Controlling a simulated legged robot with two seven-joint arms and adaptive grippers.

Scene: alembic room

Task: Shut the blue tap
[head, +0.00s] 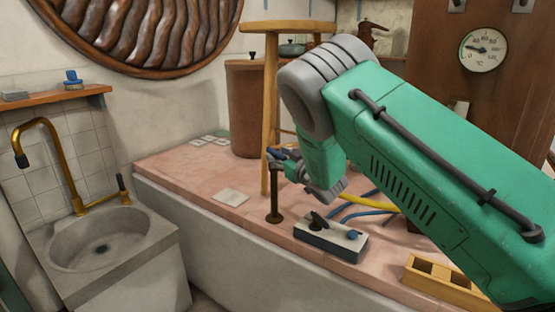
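A brown standpipe (275,207) rises from the pink tiled ledge. A small blue handle-like part (274,154) shows at its top, right by my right gripper (281,165). I cannot tell whether the gripper touches that part, or how far apart its fingers are. My green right arm comes in from the right and hides much of the ledge behind it. A grey block (318,245) in front of the standpipe carries a black lever (318,221) and a small blue knob (353,235). My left gripper is not in view.
A stone sink (150,250) with a brass faucet (66,165) stands at left. A wooden stool (267,120) stands close behind the standpipe. Blue and yellow hoses (368,206) lie under my arm. A wooden rack (440,287) lies at the ledge's front right. The ledge's left part is mostly clear.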

